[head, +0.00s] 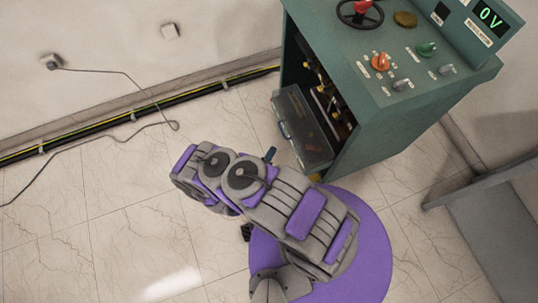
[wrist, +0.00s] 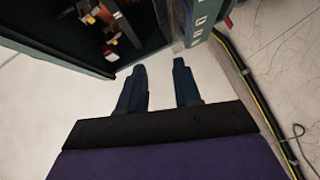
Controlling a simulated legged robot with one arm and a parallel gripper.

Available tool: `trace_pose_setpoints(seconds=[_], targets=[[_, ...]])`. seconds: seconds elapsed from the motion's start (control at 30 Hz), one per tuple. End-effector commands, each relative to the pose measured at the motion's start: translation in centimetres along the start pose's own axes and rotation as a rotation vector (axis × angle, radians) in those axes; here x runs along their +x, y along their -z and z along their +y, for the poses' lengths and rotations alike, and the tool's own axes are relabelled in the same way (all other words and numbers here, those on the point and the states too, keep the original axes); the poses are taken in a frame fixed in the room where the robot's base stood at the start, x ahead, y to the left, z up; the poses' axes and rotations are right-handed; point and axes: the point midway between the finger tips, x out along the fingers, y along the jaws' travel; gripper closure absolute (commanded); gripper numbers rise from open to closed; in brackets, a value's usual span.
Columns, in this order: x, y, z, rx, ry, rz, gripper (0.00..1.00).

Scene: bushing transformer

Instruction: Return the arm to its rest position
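My arm, grey with purple panels, is bent in the middle of the head view, above my round purple base. My gripper (wrist: 160,68) shows in the wrist view with its two dark blue fingers apart and nothing between them. In the head view only a small blue tip of it shows past the arm, near the cabinet's open door; the rest is hidden by the arm. The green transformer cabinet (head: 390,110) stands at the upper right, and its open front also shows at the top left of the wrist view (wrist: 98,28).
The cabinet's low door (head: 303,125) hangs open toward my arm. Its top carries an orange knob (head: 381,62), a green knob (head: 426,49) and a display reading 0V (head: 490,16). A grey bench (head: 490,220) stands at right. Cables (head: 110,122) run along the wall. Tiled floor is clear at left.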

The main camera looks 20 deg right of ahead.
Motion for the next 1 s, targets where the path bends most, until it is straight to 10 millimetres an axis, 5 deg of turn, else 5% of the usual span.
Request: trace_pose_setpoints(seconds=[0.73, 1.0], targets=[[-0.6, 0.1, 0.0, 0.005, 0.004, -0.003, 0.67], [-0.2, 4.7, -0.7, 0.153, 0.158, -0.062, 0.67]])
